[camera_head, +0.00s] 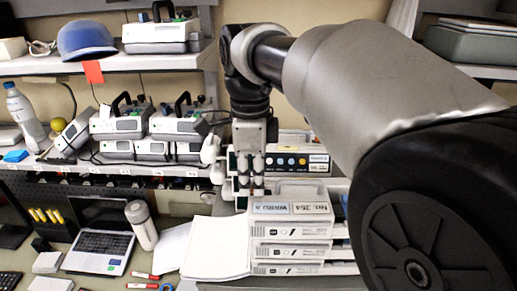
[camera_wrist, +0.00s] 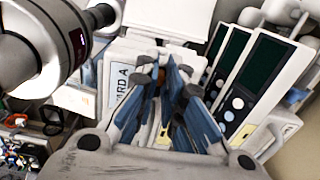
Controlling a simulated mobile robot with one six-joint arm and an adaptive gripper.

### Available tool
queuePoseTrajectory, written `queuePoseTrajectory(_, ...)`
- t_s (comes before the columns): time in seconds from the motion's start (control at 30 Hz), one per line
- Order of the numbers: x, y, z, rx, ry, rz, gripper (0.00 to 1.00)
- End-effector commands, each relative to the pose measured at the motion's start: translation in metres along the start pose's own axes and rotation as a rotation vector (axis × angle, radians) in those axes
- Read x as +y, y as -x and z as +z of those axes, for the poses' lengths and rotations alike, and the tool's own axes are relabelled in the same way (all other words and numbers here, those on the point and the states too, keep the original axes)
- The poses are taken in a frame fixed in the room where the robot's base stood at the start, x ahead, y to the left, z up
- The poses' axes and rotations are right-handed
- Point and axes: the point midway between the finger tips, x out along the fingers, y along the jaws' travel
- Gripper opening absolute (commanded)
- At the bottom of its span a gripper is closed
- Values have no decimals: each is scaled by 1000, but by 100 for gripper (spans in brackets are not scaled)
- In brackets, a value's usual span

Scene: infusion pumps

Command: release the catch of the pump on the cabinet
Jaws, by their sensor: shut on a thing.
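The white pump labelled "No. 254 WARD A" (camera_head: 290,228) lies on top of a stack of similar white units, right of centre in the head view. Its label (camera_wrist: 121,88) shows partly in the wrist view. My gripper (camera_head: 250,188) points down just behind and left of that pump. In the wrist view my gripper (camera_wrist: 167,72) has its blue-padded fingers close together beside the labelled unit. It is shut on a small part there, which appears to be the catch. The fingers mostly hide that part.
A unit with coloured buttons (camera_head: 300,161) stands behind the stack. Units with dark screens (camera_wrist: 262,70) stand close on the right in the wrist view. White paper (camera_head: 216,247) lies left of the stack, with a bottle (camera_head: 141,226) and laptop (camera_head: 103,246) farther left. More pumps (camera_head: 118,122) fill the shelf.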

Motion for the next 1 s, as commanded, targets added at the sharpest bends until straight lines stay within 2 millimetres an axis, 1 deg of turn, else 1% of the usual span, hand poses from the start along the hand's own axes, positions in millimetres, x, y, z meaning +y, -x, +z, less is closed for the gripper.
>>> queuePoseTrajectory(0.1, 0, 1, 1, -5, 2, -5, 0)
queuePoseTrajectory(0.13, 0, 1, 1, -5, 2, -6, 10)
queuePoseTrajectory(0.43, 0, 1, 1, -4, 2, -4, 30)
queuePoseTrajectory(0.77, 0, 2, 1, -4, 2, -4, 30)
queuePoseTrajectory(0.87, -1, 10, 1, -5, 1, -6, 30)
queuePoseTrajectory(0.97, -1, 25, 1, -5, 1, -8, 30)
queuePoseTrajectory(1.0, -2, 34, 1, -6, 1, -8, 30)
